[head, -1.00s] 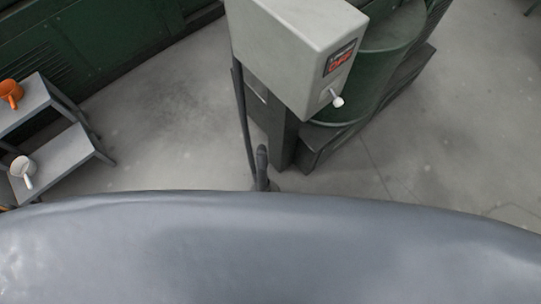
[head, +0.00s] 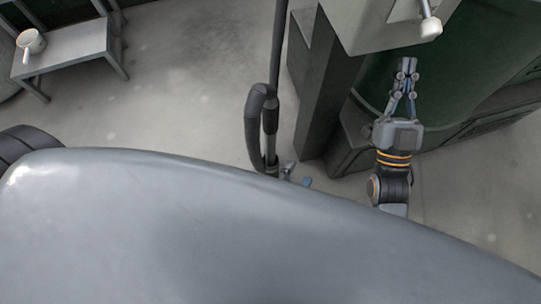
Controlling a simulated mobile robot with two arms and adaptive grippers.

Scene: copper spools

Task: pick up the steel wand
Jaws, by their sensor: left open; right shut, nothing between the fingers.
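A thin, dark upright tube (head: 279,50), which looks like the wand, runs down from the top edge in the head view. It has a thick curved black grip or hose loop (head: 254,120) on its left and a greyer part low down (head: 271,150). Its lower end is hidden behind my grey body. My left gripper (head: 297,176) is open, just right of the tube's lower part and mostly hidden by my body. I cannot tell whether it touches the tube. My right gripper (head: 406,72) is shut and empty, pointing up the picture in front of the green drum.
A grey box (head: 375,25) with a white-tipped lever (head: 430,27) stands above a dark post (head: 332,95). The green drum (head: 450,85) is behind my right gripper. Floor between shelf and tube is clear.

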